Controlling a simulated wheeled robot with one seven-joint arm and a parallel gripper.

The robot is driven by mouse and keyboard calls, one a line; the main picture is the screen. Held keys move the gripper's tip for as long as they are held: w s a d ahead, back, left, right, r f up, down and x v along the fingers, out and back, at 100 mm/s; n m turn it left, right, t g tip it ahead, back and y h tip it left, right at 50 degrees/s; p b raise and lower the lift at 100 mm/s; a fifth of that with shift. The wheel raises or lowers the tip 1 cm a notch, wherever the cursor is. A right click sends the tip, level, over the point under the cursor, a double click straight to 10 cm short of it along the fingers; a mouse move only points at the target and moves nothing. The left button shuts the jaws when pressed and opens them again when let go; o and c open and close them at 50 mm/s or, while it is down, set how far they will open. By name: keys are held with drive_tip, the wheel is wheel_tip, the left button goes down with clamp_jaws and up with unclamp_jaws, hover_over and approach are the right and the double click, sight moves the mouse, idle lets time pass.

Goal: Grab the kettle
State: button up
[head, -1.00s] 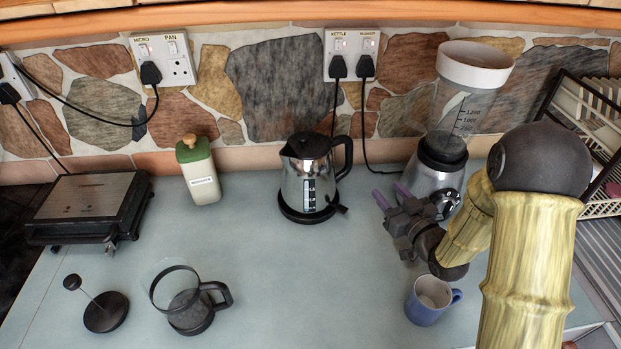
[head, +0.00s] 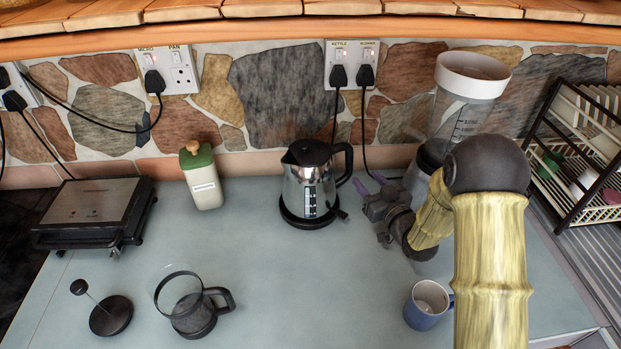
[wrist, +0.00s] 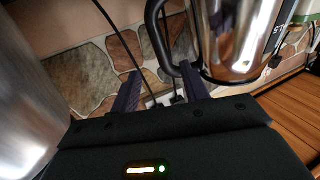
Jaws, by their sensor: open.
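The kettle (head: 309,190) is silver with a black lid and black handle. It stands upright on its black base near the back wall, its handle on the right. My gripper (head: 362,183) is open and empty just right of the handle in the head view. In the wrist view the kettle (wrist: 235,35) is at the upper right, partly cut off. There the two dark fingers of my gripper (wrist: 160,80) are spread, and the black handle shows beyond and roughly between their tips. I cannot tell whether a finger touches it.
The blender (head: 464,85) stands close to my gripper, its base mostly hidden by my arm. A blue mug (head: 426,309) is at the front right. A bottle (head: 204,183), glass carafe (head: 190,303), plunger (head: 111,315) and grill (head: 92,213) are left. The middle counter is clear.

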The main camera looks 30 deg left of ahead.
sight(351, 160)
drive_tip(key=p+x, duration=0.1)
drive_tip(key=x, duration=0.4)
drive_tip(key=shift+s+a, duration=0.1)
drive_tip(key=shift+a, duration=0.05)
drive_tip(key=shift+w+a+r+p, duration=0.25)
drive_tip(key=shift+a+p, duration=0.1)
drive_tip(key=shift+p, duration=0.15)
drive_tip(key=p+x, duration=0.1)
drive_tip(key=x, duration=0.2)
drive_tip(key=shift+a+p, duration=0.2)
drive_tip(key=shift+p, duration=0.15)
drive_tip(key=shift+w+a, duration=0.35)
drive_tip(key=shift+w, duration=0.1)
clamp_jaws()
